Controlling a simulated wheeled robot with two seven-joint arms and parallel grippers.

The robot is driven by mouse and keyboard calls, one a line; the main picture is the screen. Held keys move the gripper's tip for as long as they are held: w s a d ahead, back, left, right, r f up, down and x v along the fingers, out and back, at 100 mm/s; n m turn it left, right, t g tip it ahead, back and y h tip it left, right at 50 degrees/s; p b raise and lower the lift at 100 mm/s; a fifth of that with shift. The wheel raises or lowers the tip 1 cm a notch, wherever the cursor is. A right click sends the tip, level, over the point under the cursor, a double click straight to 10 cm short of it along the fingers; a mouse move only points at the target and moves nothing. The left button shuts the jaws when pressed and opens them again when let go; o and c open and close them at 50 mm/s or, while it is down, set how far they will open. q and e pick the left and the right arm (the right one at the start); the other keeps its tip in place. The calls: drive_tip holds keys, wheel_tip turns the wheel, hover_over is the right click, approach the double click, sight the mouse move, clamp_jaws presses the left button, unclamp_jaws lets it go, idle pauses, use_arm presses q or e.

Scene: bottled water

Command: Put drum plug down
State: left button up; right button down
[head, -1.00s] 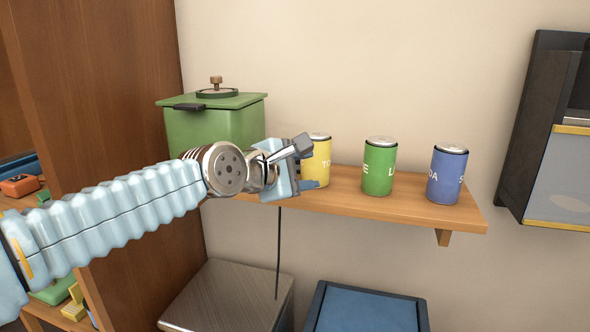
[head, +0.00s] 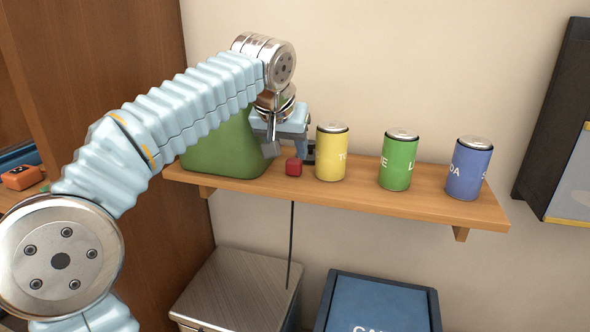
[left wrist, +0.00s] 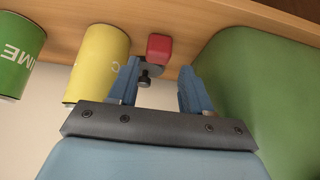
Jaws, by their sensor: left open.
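A small red block (head: 293,167), which I take to be the drum plug, sits on the wooden shelf (head: 400,202), between the green container and the yellow can. In the left wrist view the red block (left wrist: 160,47) shows just beyond the fingertips, with a dark disc and knob (left wrist: 146,76) by the left finger. I cannot tell whether these are one piece. My left gripper (head: 290,150) is open and points down at the shelf; its fingers (left wrist: 160,68) are apart, with nothing clasped between them. My right gripper is out of view.
A green container (head: 225,150) stands close to the left of the gripper. A yellow can (head: 331,160) stands close to the right, then a green can (head: 398,165) and a blue can (head: 468,172). A dark cord (head: 292,240) hangs below the shelf.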

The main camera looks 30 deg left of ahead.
sight(294, 159)
use_arm(q)
drive_tip(key=x, duration=0.5)
drive_tip(key=shift+w+f, duration=0.2)
drive_tip(key=shift+w, duration=0.15)
drive_tip(key=shift+d, duration=0.1)
drive_tip(key=c, duration=0.8)
